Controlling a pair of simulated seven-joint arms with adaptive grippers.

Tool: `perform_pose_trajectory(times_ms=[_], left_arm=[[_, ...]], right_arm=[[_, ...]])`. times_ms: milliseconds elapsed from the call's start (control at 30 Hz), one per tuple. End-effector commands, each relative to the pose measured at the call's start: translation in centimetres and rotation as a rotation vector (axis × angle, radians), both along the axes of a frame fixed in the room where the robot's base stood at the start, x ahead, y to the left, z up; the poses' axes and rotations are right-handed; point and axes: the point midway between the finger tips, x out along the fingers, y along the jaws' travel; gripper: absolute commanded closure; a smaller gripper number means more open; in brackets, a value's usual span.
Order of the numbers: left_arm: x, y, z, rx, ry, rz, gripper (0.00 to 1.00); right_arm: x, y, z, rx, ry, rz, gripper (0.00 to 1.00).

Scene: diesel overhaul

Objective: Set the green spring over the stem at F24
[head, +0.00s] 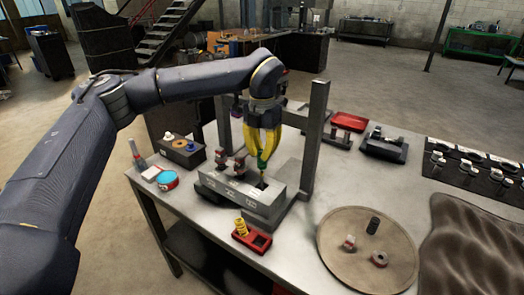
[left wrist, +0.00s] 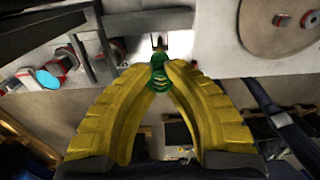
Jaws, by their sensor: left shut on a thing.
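My left gripper (head: 263,150) has yellow fingers shut on the green spring (head: 262,163). It holds the spring just above the right part of the grey engine block (head: 232,190). In the left wrist view the green spring (left wrist: 159,65) sits between the yellow fingertips (left wrist: 160,72). A thin stem (left wrist: 159,42) shows just beyond the spring there. I cannot tell whether the spring is around it or only near it. The label F24 is not readable. My right gripper is not in view.
A grey press frame (head: 314,140) stands behind the block. A red holder (head: 251,238) with a yellow spring (head: 241,227) is in front. A round tray (head: 340,262) and a brown cloth (head: 470,245) lie to the right. A red tray (head: 349,121) is behind.

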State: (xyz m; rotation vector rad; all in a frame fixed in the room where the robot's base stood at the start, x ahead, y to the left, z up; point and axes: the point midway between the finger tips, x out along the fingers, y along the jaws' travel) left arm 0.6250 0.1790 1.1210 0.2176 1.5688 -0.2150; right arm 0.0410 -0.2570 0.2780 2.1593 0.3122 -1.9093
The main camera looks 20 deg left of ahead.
Motion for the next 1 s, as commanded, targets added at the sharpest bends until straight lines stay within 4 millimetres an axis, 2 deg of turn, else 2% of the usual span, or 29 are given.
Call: perform_pose_trajectory(times_ms=[1000], left_arm=[[0.0,0.0,-1.2,0.0,0.0,0.001,1.0]], right_arm=[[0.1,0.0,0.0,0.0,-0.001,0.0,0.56]])
